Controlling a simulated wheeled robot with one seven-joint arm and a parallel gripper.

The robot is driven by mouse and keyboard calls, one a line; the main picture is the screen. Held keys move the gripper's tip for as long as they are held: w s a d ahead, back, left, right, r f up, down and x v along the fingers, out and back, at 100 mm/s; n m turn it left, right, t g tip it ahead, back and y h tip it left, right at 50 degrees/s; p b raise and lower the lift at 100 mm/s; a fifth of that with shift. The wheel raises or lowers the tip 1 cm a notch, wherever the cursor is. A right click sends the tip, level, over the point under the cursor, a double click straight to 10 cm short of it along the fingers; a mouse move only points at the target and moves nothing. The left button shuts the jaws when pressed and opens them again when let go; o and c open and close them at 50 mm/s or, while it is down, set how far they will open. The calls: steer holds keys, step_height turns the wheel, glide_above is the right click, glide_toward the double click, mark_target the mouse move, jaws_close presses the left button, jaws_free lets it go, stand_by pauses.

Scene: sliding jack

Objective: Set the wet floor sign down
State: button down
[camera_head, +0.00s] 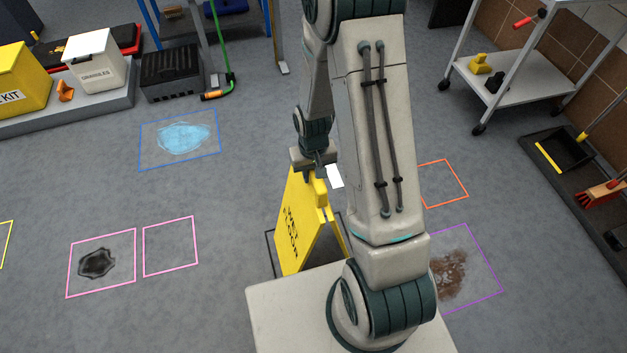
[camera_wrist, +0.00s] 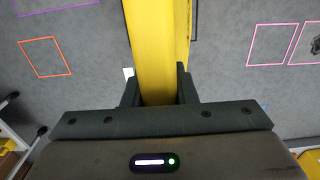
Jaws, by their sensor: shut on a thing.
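A yellow wet floor sign (camera_head: 296,222) stands or hangs upright in front of my base in the head view, its two panels spread a little. Dark lettering shows on its left panel. My gripper (camera_head: 318,176) is at the sign's top edge and shut on it. In the wrist view the yellow sign (camera_wrist: 158,45) runs between the two dark fingers of my gripper (camera_wrist: 158,92). A black outline (camera_head: 270,245) shows on the floor around the sign's foot. My arm hides part of the sign's right side, and I cannot tell whether its feet touch the floor.
A blue-outlined puddle (camera_head: 182,137) lies at the back left. Pink squares, one with a dark stain (camera_head: 97,263), lie at the left. A brown spill (camera_head: 452,272) in a purple outline lies at the right. A white trolley (camera_head: 515,82) stands at the back right.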

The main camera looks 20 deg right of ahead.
steer(key=shift+f, duration=2.05)
steer(key=shift+f+b, duration=0.15)
steer(key=shift+b, duration=0.2)
steer(key=c, duration=1.2)
jaws_free()
steer(key=shift+o, duration=0.2)
